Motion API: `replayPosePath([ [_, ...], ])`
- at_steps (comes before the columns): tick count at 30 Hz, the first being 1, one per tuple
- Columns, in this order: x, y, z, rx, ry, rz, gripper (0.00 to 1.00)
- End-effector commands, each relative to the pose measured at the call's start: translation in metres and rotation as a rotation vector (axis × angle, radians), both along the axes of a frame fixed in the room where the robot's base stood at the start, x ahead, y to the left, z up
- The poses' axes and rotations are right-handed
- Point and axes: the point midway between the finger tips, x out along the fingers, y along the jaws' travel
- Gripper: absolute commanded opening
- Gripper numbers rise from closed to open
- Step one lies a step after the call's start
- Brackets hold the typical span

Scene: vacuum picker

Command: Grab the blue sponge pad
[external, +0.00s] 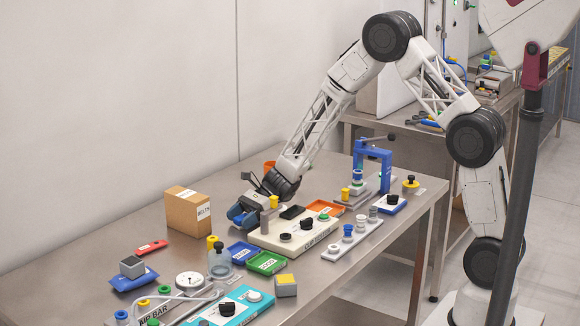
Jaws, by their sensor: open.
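A flat blue pad (138,282), which looks like the sponge pad, lies at the left front of the table. A grey block (132,266) sits on or against its back part and hides some of it. My gripper (243,217) is low over the middle of the table, well to the right of and behind the pad. Its end is dark with blue parts. The jaws are open, and I see nothing held between them, though the gap is small in this view.
A cardboard box (188,212) stands left of my gripper, and a cream vacuum base (300,235) lies just right of it. Blue (243,252) and green (267,263) trays, a gauge (190,282) and a red item (151,247) lie near the pad. Bare table lies left of the box.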

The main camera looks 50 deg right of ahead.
Motion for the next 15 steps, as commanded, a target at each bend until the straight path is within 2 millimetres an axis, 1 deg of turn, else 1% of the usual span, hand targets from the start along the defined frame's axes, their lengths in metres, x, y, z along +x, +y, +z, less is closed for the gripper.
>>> replayPosePath([
  [5, 0.0000, -0.0001, 0.0000, 0.000, 0.000, 0.000, 0.66],
  [8, 0.0000, -0.0002, 0.0001, 0.000, 0.000, 0.000, 0.52],
  [15, 0.0000, -0.0002, 0.0001, 0.000, 0.000, 0.000, 0.15],
])
